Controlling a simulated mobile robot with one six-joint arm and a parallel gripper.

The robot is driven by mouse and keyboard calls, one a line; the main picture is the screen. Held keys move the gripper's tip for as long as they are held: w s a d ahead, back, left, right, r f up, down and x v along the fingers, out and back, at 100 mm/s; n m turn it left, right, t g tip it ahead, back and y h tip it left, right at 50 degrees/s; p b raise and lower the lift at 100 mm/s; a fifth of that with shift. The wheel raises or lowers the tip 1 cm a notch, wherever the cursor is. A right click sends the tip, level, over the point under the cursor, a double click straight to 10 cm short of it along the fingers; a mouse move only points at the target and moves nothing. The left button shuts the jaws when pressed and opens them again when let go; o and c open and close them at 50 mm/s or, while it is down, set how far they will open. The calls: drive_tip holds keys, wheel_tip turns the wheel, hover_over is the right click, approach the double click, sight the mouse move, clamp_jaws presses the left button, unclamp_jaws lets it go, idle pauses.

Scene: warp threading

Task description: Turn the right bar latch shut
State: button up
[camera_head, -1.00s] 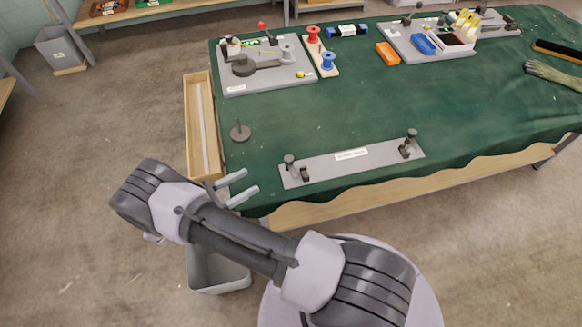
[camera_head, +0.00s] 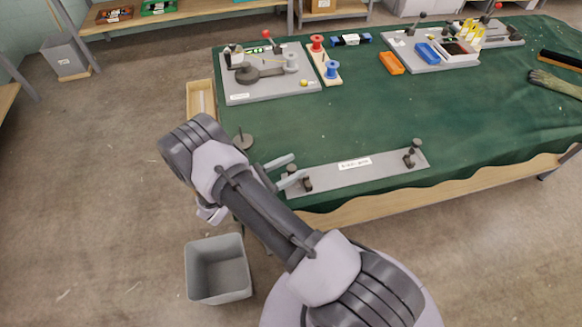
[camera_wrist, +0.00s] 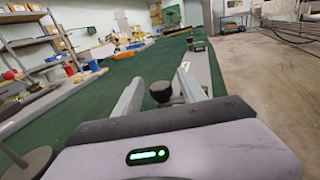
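The grey bar plate (camera_head: 345,174) with a white label lies along the table's front edge. Its right latch (camera_head: 411,153), a dark knobbed post beside a small block, stands at the plate's right end. The left latch (camera_head: 298,178) stands at the left end. My gripper (camera_head: 298,165) is open at this left end, far from the right latch. In the wrist view my gripper (camera_wrist: 160,76) has its fingers apart, with the left latch's dark knob (camera_wrist: 161,91) showing between them. I cannot tell whether they touch. The right latch (camera_wrist: 196,45) shows small farther along the plate.
A round base with an upright pin (camera_head: 243,140) stands left of my gripper. A grey board with a lever device (camera_head: 270,86) and spools (camera_head: 332,70) are at the back left. Green cloth behind the plate is clear. A grey bin (camera_head: 218,270) stands on the floor.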

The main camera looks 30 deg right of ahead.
clamp_jaws()
drive_tip(key=shift+w+f+m+g+b, duration=0.1)
drive_tip(key=shift+f+m+g+b, duration=0.25)
drive_tip(key=shift+g+b, duration=0.3)
drive_tip(key=shift+r+m+g+b, duration=0.15)
drive_tip(key=shift+m+g+b, duration=0.2)
drive_tip(key=shift+g, duration=0.1)
drive_tip(key=shift+r, duration=0.15)
drive_tip(key=shift+o, duration=0.6)
unclamp_jaws()
drive_tip(key=shift+a, duration=0.1)
drive_tip(key=a, duration=0.5)
drive_tip(key=w+a+p, duration=0.1)
drive_tip(key=a, duration=1.1)
drive_tip(key=shift+w+a, duration=0.1)
drive_tip(key=shift+w, duration=0.15)
